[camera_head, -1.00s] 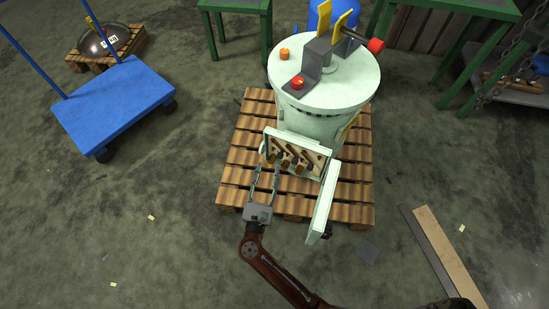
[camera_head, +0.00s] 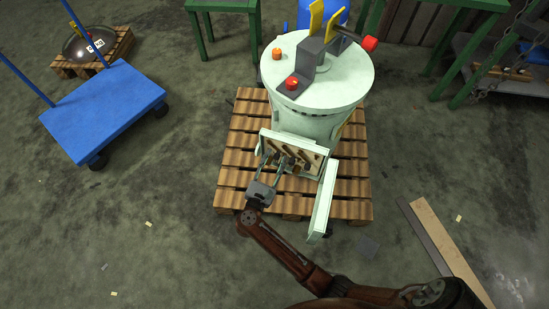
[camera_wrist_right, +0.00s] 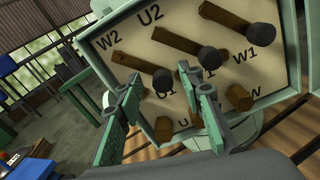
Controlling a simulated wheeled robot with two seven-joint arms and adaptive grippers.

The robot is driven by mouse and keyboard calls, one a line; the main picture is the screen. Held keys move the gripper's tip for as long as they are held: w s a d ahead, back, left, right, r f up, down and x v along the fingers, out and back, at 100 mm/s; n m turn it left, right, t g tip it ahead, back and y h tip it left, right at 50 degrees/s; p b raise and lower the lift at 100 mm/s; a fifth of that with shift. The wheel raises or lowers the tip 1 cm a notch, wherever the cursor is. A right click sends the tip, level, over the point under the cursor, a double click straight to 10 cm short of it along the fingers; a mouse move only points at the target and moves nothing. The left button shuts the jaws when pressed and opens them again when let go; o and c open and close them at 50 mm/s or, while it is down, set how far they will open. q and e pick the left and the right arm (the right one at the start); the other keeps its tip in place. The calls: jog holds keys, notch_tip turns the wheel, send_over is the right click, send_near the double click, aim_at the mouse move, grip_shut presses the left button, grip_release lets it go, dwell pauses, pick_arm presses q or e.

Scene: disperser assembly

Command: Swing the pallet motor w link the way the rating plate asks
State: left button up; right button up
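The pallet motor (camera_head: 318,112) is a pale green drum on a wooden pallet, with its terminal box (camera_head: 265,146) open at the front. In the right wrist view the box's panel (camera_wrist_right: 190,20) carries three slanted brown links with dark round knobs. The right-hand link (camera_wrist_right: 228,18) has its knob near the W1 mark; I take it for the W link. The middle link (camera_wrist_right: 150,35) and left-hand link (camera_wrist_right: 125,62) lie parallel. My right gripper (camera_head: 275,166) is at the box's left part, fingers apart (camera_wrist_right: 168,88), with the left link's knob appearing between them. No rating plate is readable.
The box's open door (camera_head: 324,200) stands out to the right of my right gripper. A pallet (camera_head: 232,170) lies under the motor. A blue cart (camera_head: 103,108) is at left, and planks (camera_head: 440,235) lie on the floor at right. Green tables stand behind.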

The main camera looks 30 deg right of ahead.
jog(key=shift+d, duration=0.15)
jog(key=shift+s, duration=0.1)
jog(key=shift+c, duration=0.9)
grip_shut()
jog(key=shift+f, duration=0.1)
